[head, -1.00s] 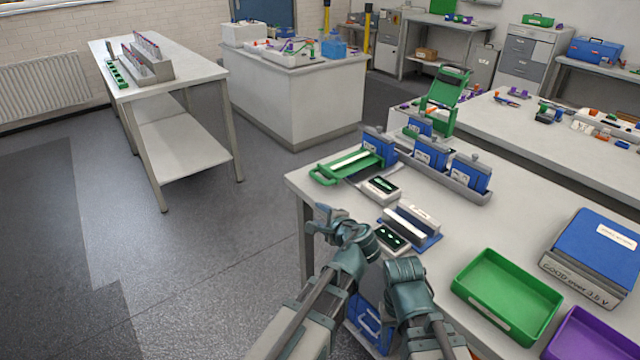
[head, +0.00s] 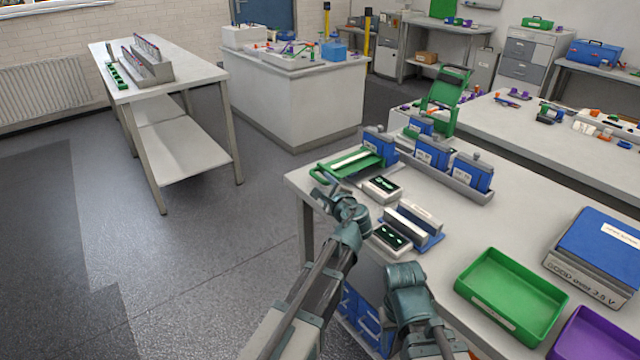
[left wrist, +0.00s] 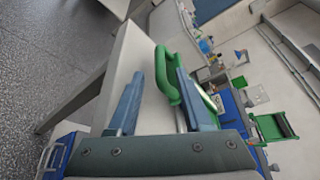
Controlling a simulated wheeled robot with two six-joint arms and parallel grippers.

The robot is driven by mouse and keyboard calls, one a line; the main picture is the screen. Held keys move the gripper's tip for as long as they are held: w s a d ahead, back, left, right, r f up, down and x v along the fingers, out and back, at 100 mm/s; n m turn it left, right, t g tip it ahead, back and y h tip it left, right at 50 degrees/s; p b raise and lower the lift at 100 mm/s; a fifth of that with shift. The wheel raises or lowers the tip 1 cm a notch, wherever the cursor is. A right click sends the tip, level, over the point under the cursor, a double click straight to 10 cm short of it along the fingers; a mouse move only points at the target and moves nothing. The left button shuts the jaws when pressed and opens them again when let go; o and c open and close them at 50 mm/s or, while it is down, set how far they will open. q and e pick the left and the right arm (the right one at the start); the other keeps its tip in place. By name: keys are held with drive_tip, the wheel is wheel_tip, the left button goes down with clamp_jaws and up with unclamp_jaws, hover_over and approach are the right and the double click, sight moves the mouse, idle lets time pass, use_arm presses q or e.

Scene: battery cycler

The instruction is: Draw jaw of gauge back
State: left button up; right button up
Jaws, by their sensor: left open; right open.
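The gauge is the low device at the table's left end, with a green jaw and loop handle (head: 320,172) on its left and a pale strip on top. In the left wrist view the green handle (left wrist: 168,75) stands between my two blue fingers, closer to the right one. My left gripper (head: 322,190) is open, just in front of the handle; whether a finger touches it I cannot tell. My right gripper (head: 405,276) is low in front of the table, away from the gauge; its fingers are hard to make out.
Blue battery cells (head: 432,152) stand in a grey rack beside the gauge. Two small dark displays (head: 382,188) and a blue-based holder (head: 432,243) lie nearer. A green tray (head: 510,290) is at right. A blue crate (head: 362,315) is below the table edge.

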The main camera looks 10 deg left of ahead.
sight(322, 182)
use_arm(q)
drive_tip(key=shift+b+x, duration=0.35)
drive_tip(key=shift+x, duration=1.9)
clamp_jaws()
